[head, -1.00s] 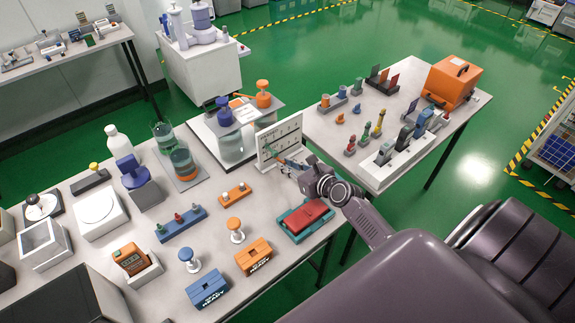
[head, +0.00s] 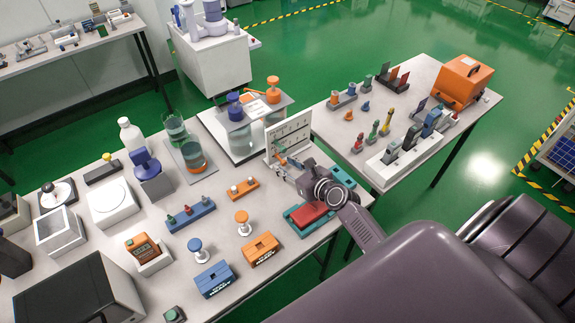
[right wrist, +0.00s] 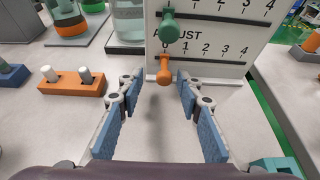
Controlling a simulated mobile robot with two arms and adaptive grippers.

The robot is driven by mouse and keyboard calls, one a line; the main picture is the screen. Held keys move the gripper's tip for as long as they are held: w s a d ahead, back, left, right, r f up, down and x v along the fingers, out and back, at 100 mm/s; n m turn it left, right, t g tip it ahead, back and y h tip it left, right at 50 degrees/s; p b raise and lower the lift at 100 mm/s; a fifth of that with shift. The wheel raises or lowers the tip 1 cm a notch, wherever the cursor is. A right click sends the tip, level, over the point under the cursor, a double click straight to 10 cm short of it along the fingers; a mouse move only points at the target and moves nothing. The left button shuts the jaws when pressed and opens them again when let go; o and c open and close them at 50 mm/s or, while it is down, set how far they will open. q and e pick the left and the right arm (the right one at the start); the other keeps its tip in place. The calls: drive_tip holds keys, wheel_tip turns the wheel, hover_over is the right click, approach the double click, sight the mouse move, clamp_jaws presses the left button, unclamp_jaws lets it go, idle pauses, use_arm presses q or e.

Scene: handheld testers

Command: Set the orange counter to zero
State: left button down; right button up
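A white panel (right wrist: 215,45) with two number scales stands upright on the table; it also shows in the head view (head: 290,133). An orange peg-like counter (right wrist: 163,70) sticks out at the lower scale, at or close to the 0 mark. A green one (right wrist: 168,27) sticks out above it, covering part of the lettering. My right gripper (right wrist: 160,105) is open and empty, with its blue-padded fingers left and right of the orange counter's line, apart from it. In the head view my right gripper (head: 283,164) is close in front of the panel. My left gripper is not in view.
A small orange block with two white pegs (right wrist: 75,82) lies left of the gripper. A teal tray with a red block (head: 310,214) lies close to my right arm. Jars on a stand (head: 236,135) are behind. An orange handheld device (head: 142,250) sits at left.

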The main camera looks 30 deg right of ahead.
drive_tip(key=shift+s, duration=0.1)
drive_tip(key=a+v, duration=0.1)
drive_tip(key=v, duration=1)
drive_tip(key=shift+s+d+r, duration=0.15)
drive_tip(key=shift+s+d, duration=0.25)
drive_tip(key=shift+d, duration=0.1)
